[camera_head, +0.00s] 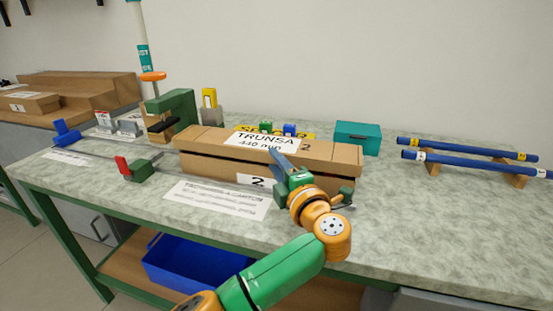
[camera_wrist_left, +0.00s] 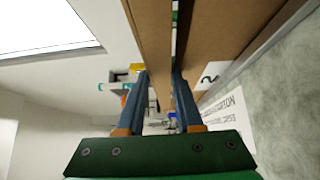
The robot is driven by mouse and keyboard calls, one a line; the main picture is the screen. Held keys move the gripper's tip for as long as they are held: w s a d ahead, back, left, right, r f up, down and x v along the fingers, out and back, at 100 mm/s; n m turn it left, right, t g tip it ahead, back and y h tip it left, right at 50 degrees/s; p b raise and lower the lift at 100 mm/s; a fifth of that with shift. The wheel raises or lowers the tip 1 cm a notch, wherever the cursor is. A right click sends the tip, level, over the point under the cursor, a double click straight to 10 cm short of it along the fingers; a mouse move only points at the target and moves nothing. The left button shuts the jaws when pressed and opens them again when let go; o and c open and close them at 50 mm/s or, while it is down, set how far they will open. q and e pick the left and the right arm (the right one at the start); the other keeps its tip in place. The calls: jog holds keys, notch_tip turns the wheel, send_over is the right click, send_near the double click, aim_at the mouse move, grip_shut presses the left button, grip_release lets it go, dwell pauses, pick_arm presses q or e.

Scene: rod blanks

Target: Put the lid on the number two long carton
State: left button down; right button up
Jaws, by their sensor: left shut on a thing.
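The long brown carton (camera_head: 215,170) lies across the bench with a "2" label on its front, and its side shows in the left wrist view (camera_wrist_left: 220,45). The brown lid (camera_head: 325,150), with a white "TRUNSA 440 mm" label, is over the carton. A dark gap shows between them along the front. My left gripper (camera_head: 284,163) is at the lid's front edge, right of its middle. In the left wrist view its fingers (camera_wrist_left: 157,105) are on both sides of the lid (camera_wrist_left: 152,40), one in the gap. My right gripper is out of view.
Behind the carton are a teal box (camera_head: 357,137) and small blue and green blocks. Blue rods (camera_head: 470,162) rest on wooden supports at the right. A green clamp fixture (camera_head: 172,112) stands at the left. A printed sheet (camera_head: 217,199) lies in front.

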pick_arm(q)
jog(key=shift+f, duration=0.2)
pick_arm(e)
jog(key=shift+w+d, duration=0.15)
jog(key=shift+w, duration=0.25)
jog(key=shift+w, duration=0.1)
pick_arm(q)
jog(key=shift+r, duration=0.1)
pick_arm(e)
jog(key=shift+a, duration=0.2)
pick_arm(q)
jog(key=shift+p, duration=0.35)
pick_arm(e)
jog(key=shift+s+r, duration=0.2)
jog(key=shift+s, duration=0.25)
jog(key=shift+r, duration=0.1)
